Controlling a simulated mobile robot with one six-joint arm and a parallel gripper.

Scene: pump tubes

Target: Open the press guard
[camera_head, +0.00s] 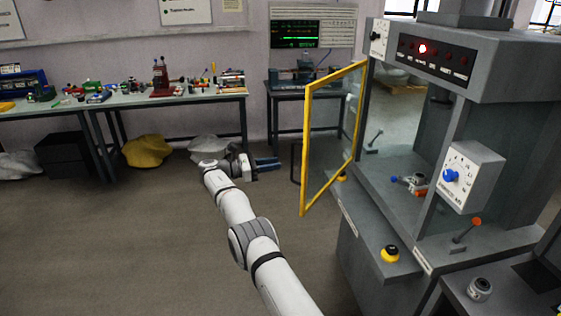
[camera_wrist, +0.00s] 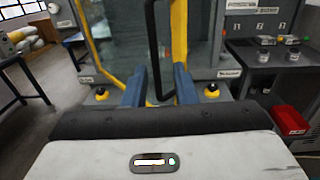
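The press guard (camera_head: 333,130) is a clear panel in a yellow frame. In the head view it stands swung out from the left side of the grey press (camera_head: 480,75), leaving the press front exposed. Its black handle (camera_head: 294,163) is on the outer side. My gripper (camera_head: 268,163) is just left of the handle, its blue fingers pointing towards it. In the wrist view my gripper (camera_wrist: 159,75) is open, and the handle (camera_wrist: 151,45) shows upright between the fingers, seemingly beyond their tips. The guard's yellow frame (camera_wrist: 180,30) is behind it. I see no grip on the handle.
A red light (camera_head: 422,48) is lit on the press panel. A yellow button (camera_head: 390,253) sits on the press ledge. A workbench (camera_head: 130,101) with tools stands at the back left. The floor (camera_head: 120,230) left of my arm is clear. A red bin (camera_wrist: 290,121) shows at right.

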